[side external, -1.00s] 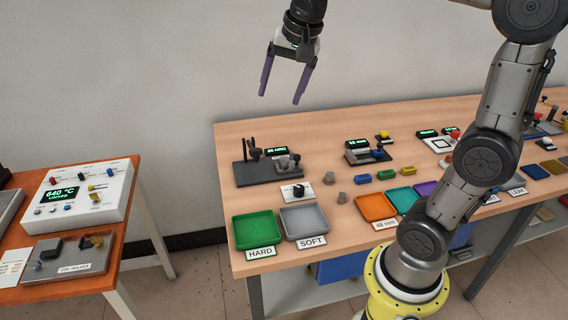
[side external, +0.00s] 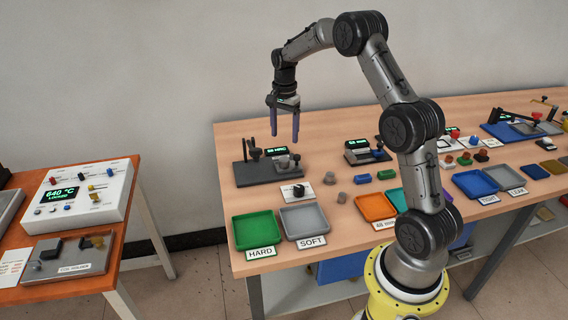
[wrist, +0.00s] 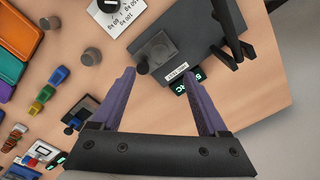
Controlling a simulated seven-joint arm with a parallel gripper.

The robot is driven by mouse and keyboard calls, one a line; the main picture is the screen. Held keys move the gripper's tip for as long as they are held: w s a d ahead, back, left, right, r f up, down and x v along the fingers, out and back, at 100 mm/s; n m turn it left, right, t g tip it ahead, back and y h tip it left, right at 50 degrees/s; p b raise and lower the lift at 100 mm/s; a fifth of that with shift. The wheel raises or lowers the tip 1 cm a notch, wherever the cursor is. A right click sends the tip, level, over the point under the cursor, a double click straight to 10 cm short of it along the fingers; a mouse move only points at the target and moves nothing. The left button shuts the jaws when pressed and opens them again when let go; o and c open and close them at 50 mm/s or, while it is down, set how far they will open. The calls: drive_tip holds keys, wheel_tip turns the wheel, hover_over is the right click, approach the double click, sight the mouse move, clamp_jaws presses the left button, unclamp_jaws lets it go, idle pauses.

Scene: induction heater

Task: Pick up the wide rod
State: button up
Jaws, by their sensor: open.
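My gripper (side external: 284,138) hangs above the back left of the wooden table, over the dark tester, with its two purple fingers apart and empty. In the wrist view the open fingers (wrist: 160,72) frame the tester's edge. Two short grey rods stand on the table: one (side external: 330,178), which looks wider in the wrist view (wrist: 92,56), and another (side external: 342,197) nearer the front, which also shows in the wrist view (wrist: 49,22). Which one is the wide rod is not certain.
The dark tester (side external: 247,174) has an upright post and a lit display. A knob card (side external: 296,191), green tray (side external: 257,232) and grey tray (side external: 303,223) lie in front. Small coloured blocks (wrist: 47,92) and an orange tray (side external: 374,206) are beside the rods.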

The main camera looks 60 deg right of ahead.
sight(284, 159)
drive_tip(key=f, duration=0.9)
drive_tip(key=shift+a+f, duration=0.2)
clamp_jaws()
